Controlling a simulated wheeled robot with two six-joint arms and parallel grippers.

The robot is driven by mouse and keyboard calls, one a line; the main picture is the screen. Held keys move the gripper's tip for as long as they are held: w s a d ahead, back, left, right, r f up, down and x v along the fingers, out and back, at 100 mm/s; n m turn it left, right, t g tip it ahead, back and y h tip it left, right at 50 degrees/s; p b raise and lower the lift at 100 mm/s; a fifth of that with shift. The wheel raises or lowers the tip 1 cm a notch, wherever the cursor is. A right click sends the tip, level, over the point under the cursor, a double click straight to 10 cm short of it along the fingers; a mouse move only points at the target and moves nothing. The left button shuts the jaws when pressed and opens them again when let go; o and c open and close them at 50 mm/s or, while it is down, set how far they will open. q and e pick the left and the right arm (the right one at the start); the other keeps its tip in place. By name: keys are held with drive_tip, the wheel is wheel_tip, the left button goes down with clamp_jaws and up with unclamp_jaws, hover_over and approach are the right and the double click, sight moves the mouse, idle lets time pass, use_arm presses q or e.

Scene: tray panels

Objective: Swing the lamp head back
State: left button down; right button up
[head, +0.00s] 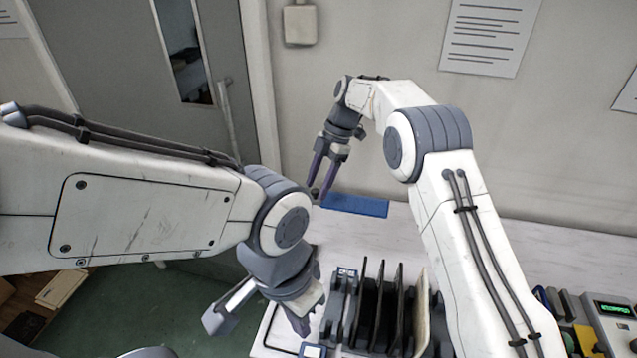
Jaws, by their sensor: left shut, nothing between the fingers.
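My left gripper (300,322) hangs low in the middle of the head view, below my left arm's joint. It is shut and empty, and its fingers are mostly hidden by its own wrist. A pale grey, angled piece with a block-like end (219,319) shows just left of it; I cannot tell whether this is the lamp head. No other lamp part shows clearly. My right gripper (317,190) is farther back, pointing down beside a blue flat block. Its two dark fingers stand a little apart, and I see nothing held between them.
The blue block (355,205) lies on the pale table near the wall. A black slotted rack (365,318) with upright panels stands at the front. A device with a green display (613,310) is at the right. A door (135,75) and green floor (165,305) are at the left.

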drive_tip(key=shift+w+d+r, duration=0.1)
drive_tip(key=shift+w+r, duration=0.05)
drive_tip(key=shift+r, duration=0.2)
drive_tip(key=v, duration=0.4)
drive_tip(key=shift+w+d+r+b, duration=0.1)
drive_tip(key=shift+r+b, duration=0.15)
drive_tip(key=shift+b, duration=0.1)
drive_tip(key=shift+p+v, duration=1.05)
drive_tip(key=shift+v, duration=1.5)
